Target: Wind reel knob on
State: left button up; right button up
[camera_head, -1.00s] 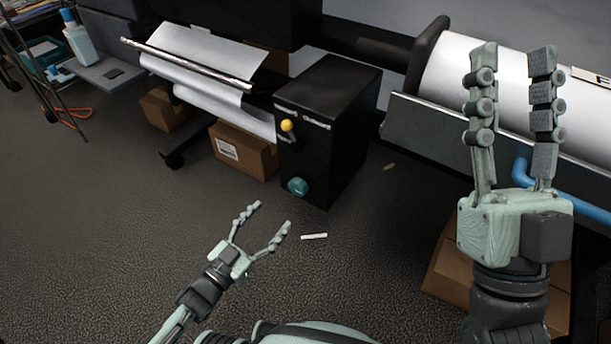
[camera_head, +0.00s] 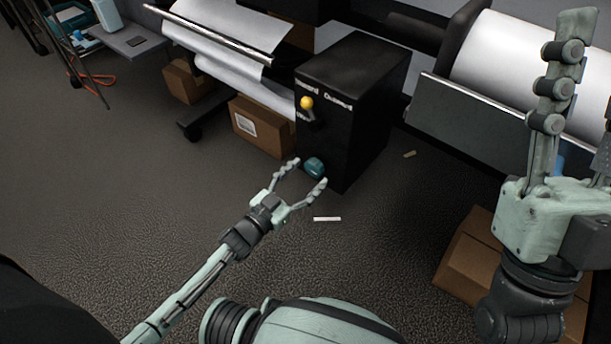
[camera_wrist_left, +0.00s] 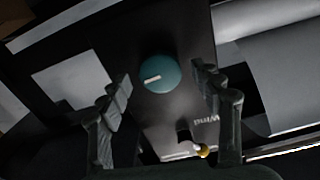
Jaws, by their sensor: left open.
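The teal reel knob (camera_head: 315,167) sits low on the front of a black control box (camera_head: 352,75). In the left wrist view the round knob (camera_wrist_left: 159,74) shows a white pointer mark and lies between and beyond the fingertips. My left gripper (camera_head: 309,172) is open around the line to the knob, with a finger on each side; contact does not show. A yellow-tipped lever (camera_head: 307,103) is higher on the same face, beside white lettering; the lever tip shows in the left wrist view (camera_wrist_left: 203,151). My right gripper (camera_head: 591,90) is raised at the right, partly cut off, its fingers apart.
Cardboard boxes (camera_head: 262,126) stand under the white film machine at left, and another box (camera_head: 467,262) is at lower right. A large white roll (camera_head: 520,60) is behind my right gripper. A white strip (camera_head: 327,219) lies on open floor.

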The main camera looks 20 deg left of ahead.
pick_arm(q)
jog(key=c, duration=1.2)
jog(key=shift+o, duration=0.2)
jog(key=shift+m, duration=0.3)
jog(key=m, duration=0.3)
jog(key=shift+m, duration=2.6)
jog(key=o, duration=1.2)
jog(key=shift+c, duration=0.2)
